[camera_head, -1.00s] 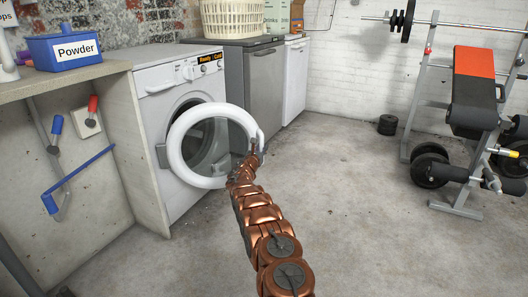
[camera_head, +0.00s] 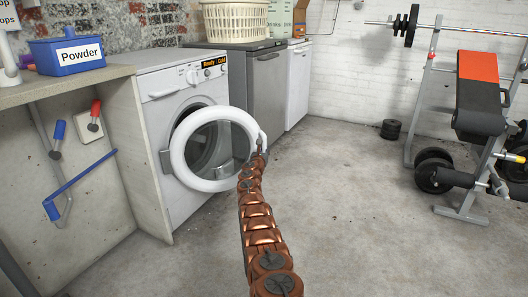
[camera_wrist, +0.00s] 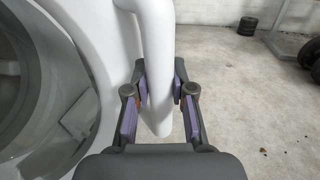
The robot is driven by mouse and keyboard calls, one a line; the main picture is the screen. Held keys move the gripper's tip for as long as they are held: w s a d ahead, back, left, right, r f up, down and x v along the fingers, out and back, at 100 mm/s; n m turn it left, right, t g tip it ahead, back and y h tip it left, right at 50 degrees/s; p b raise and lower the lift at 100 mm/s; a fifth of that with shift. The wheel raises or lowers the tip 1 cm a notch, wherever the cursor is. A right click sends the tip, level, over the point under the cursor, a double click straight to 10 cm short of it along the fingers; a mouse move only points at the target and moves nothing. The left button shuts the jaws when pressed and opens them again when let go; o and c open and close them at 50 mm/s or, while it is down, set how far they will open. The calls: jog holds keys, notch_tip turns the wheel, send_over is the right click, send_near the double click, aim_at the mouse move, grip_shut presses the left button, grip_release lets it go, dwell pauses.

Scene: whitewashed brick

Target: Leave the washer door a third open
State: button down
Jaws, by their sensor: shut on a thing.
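The washer (camera_head: 180,80) is white and stands under its control panel at the left middle of the head view. Its round door (camera_head: 178,150) has a white ring and dark glass, and stands partly open, swung out from the dark drum opening. I cannot tell the exact angle. My gripper (camera_head: 262,152) is at the door's right edge. In the wrist view, my gripper (camera_wrist: 161,90) is shut on the white door handle (camera_wrist: 156,40), with a purple pad on either side. The door ring and glass (camera_wrist: 45,85) fill the left of that view.
A counter (camera_head: 60,83) with a blue powder box (camera_head: 66,53) stands left of the washer. A grey appliance (camera_head: 263,90) and a white one (camera_head: 297,80) stand to its right. A weight bench (camera_head: 478,90) is at the far right. The floor between is clear.

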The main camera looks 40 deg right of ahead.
dwell(0.4)
jog(key=c, duration=1)
grip_release()
jog(key=shift+r, duration=0.2)
